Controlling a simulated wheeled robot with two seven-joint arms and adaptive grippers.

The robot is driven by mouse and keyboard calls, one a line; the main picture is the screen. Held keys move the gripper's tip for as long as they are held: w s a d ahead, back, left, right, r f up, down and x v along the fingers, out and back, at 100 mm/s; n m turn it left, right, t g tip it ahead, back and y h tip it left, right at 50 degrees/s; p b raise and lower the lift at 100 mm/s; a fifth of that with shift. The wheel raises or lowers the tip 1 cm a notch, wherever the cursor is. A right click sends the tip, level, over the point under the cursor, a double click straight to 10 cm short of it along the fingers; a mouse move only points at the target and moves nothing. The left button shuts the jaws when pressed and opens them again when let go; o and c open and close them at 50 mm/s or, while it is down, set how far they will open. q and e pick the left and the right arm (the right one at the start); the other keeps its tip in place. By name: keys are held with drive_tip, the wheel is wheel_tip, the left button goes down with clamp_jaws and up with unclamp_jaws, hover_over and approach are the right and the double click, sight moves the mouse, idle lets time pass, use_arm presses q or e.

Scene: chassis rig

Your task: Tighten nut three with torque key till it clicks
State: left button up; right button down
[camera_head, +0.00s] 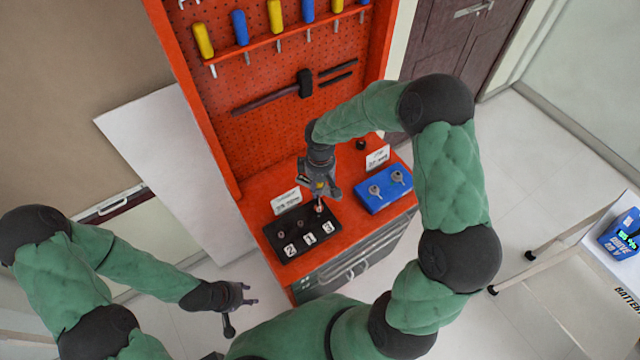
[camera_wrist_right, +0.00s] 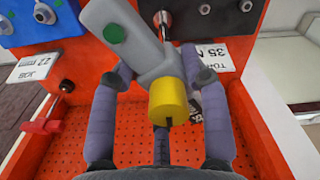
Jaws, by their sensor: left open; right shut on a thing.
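The black plate (camera_head: 290,247) on the red bench carries small nuts and white labels reading 2, 1 and 3 from left to right. My right gripper (camera_head: 322,190) is shut on a grey torque key (camera_wrist_right: 125,35) with a yellow end (camera_wrist_right: 168,100) and a green dot. The key is over the plate's right side, near the nut by label 3 (camera_head: 327,227); whether it is seated on that nut is hidden. In the right wrist view the black plate (camera_wrist_right: 220,18) shows behind the key. My left gripper (camera_head: 246,295) is open and empty, left of the bench front.
A blue board (camera_head: 378,205) with two grey keys or knobs lies right of the plate. White cards stand behind both. A white table with a blue battery box (camera_head: 622,238) stands right.

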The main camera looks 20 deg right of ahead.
drive_tip(key=shift+f+b, duration=0.75)
drive_tip(key=shift+f, duration=0.2)
drive_tip(key=shift+s+m+b, duration=0.15)
drive_tip(key=shift+m+b, duration=2)
drive_tip(key=shift+m, duration=0.85)
drive_tip(key=shift+s+m+b, duration=0.15)
drive_tip(key=shift+m+b, duration=1.7)
drive_tip(key=shift+m, duration=1.35)
drive_tip(key=c, duration=2)
unclamp_jaws()
drive_tip(key=shift+s+m+b, duration=0.1)
drive_tip(key=shift+m+b, duration=0.8)
drive_tip(key=shift+m, duration=0.8)
drive_tip(key=shift+a+m+b, duration=0.1)
drive_tip(key=shift+m+b, duration=0.6)
drive_tip(key=shift+m, duration=0.9)
drive_tip(key=shift+r+n, duration=0.1)
drive_tip(key=shift+n, duration=0.4)
drive_tip(key=shift+r+p, duration=0.15)
drive_tip(key=shift+p, duration=0.2)
